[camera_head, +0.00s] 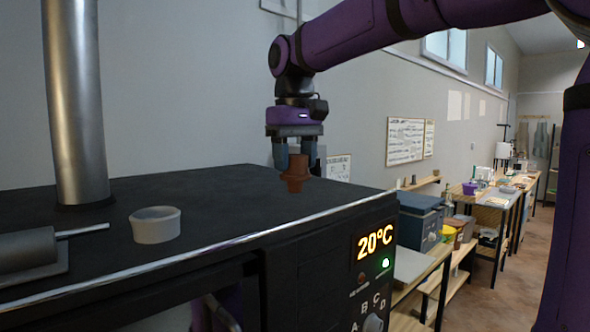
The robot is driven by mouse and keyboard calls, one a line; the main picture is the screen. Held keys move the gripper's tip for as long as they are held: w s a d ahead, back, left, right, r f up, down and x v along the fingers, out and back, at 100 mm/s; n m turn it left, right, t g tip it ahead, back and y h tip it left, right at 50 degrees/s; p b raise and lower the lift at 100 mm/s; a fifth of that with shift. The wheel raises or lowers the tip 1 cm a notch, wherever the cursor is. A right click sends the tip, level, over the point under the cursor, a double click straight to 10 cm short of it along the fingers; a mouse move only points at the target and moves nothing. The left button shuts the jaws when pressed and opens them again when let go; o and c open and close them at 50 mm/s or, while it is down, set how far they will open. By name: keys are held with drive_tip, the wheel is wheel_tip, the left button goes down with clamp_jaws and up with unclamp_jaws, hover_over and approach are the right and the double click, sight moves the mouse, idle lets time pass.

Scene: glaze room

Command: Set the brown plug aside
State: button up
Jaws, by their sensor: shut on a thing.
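The brown plug (295,175) is a stepped, reddish-brown piece, wider at the top than at the bottom. It is upright near the right end of the black kiln top (215,205). My gripper (295,154) points straight down and is shut on the plug's upper part, with a finger on each side. I cannot tell whether the plug's base touches the top or hangs just above it.
A grey ring (155,225) sits on the kiln top at the left, near a metal pipe (75,100) and a grey cylinder with a rod (30,252). The surface between ring and plug is clear.

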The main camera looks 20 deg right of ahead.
sight(294, 155)
drive_tip(key=shift+f, duration=1.1)
drive_tip(key=shift+f, duration=0.1)
drive_tip(key=o, duration=0.9)
drive_tip(key=shift+o, duration=0.2)
wheel_tip(294, 155, up, 12)
drive_tip(key=shift+a+r, duration=0.1)
drive_tip(key=s+d+f+m+t, duration=0.1)
drive_tip(key=s+d+f+t, duration=0.1)
drive_tip(key=s+f, duration=0.8)
drive_tip(key=s+d+f+t, duration=0.3)
drive_tip(key=s+d+f, duration=0.2)
drive_tip(key=s+f, duration=0.6)
wheel_tip(294, 155, down, 2)
drive_tip(key=shift+s+f+m, duration=0.15)
drive_tip(key=shift+s+m, duration=0.05)
drive_tip(key=shift+m, duration=0.2)
